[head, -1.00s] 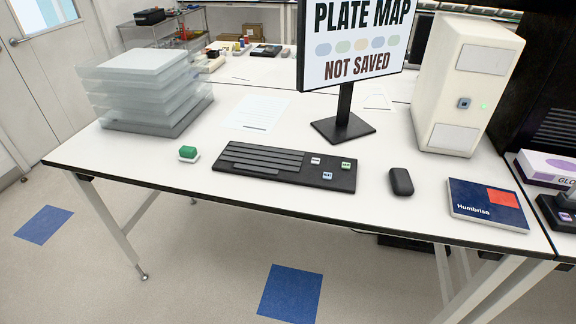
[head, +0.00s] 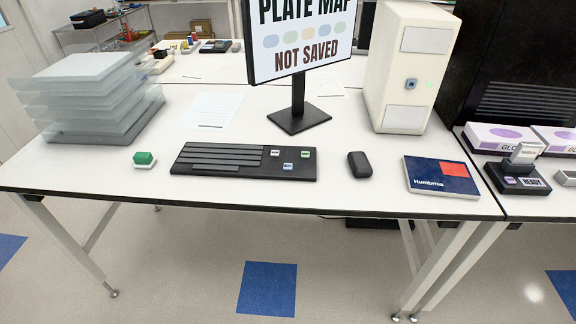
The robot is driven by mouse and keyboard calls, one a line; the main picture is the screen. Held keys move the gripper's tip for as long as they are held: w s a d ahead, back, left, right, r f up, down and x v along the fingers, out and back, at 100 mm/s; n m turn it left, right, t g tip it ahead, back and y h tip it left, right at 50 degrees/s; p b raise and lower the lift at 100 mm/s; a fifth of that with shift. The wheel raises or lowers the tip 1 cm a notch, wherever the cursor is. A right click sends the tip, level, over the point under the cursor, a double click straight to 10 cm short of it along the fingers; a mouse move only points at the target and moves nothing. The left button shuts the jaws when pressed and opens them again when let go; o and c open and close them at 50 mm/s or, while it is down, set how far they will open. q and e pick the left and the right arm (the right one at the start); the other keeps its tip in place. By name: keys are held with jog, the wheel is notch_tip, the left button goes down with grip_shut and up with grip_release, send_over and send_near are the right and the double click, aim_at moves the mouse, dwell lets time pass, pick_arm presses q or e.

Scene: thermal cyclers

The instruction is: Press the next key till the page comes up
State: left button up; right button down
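A dark keyboard (head: 230,164) lies on the white table in front of the monitor. Three light-topped keys stand out at its right end: a white one (head: 275,153), a blue one (head: 288,166) and a green one (head: 306,154). Their lettering is too small to read. The monitor (head: 300,38) shows "PLATE MAP" and "NOT SAVED" with a row of coloured ovals; its top is cut off. Neither of my grippers is in view.
A green block on a white base (head: 144,159) sits left of the keyboard. A black mouse (head: 359,165), a blue book (head: 440,177) and a cream computer tower (head: 412,70) stand to the right. Stacked trays (head: 88,95) fill the left. A black device marked "READY" (head: 517,179) is far right.

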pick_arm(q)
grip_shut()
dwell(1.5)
